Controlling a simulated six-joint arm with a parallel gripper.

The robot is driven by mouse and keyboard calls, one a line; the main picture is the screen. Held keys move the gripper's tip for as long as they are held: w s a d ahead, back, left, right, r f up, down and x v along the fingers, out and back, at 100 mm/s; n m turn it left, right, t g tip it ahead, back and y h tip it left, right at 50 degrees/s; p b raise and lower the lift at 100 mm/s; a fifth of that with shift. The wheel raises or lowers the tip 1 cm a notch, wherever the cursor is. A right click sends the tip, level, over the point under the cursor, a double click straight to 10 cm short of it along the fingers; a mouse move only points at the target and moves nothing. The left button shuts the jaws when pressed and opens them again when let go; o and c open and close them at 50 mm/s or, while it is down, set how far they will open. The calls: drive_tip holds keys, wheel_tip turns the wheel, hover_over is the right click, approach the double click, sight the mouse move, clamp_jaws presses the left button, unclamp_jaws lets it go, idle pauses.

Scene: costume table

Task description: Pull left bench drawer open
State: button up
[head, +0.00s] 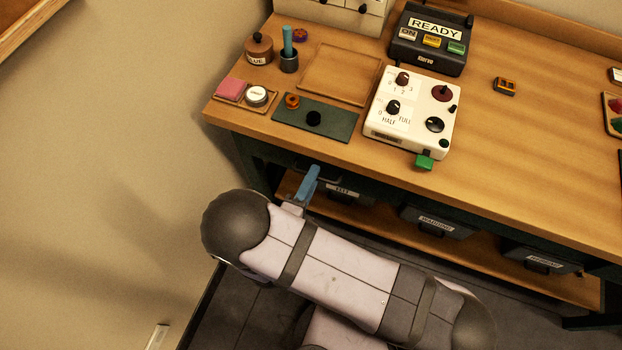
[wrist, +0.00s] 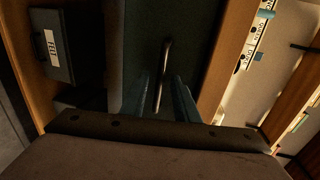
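The left bench drawer shows in the wrist view as a dark green front (wrist: 140,45) with a thin metal bar handle (wrist: 165,55). My gripper (wrist: 164,95) has its two blue fingers on either side of the handle, with a visible gap between them. I see no clear contact between fingers and bar. In the head view my gripper (head: 309,182) is at the front of the bench's left end, below the top's edge. My arm and the tabletop hide most of the drawer there. The drawer looks shut, flush under the top.
The wooden benchtop (head: 520,135) overhangs the drawer. Labelled dark bins (head: 437,222) stand on the lower shelf (head: 390,228). A beige wall (head: 110,150) is at left.

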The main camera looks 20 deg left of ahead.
clamp_jaws()
drive_tip(key=f+v, duration=0.2)
drive_tip(key=v, duration=1.1)
drive_tip(key=shift+s+f, duration=0.3)
drive_tip(key=shift+s, duration=0.05)
unclamp_jaws()
drive_tip(key=shift+r+p, duration=0.1)
drive_tip(key=shift+p, duration=0.2)
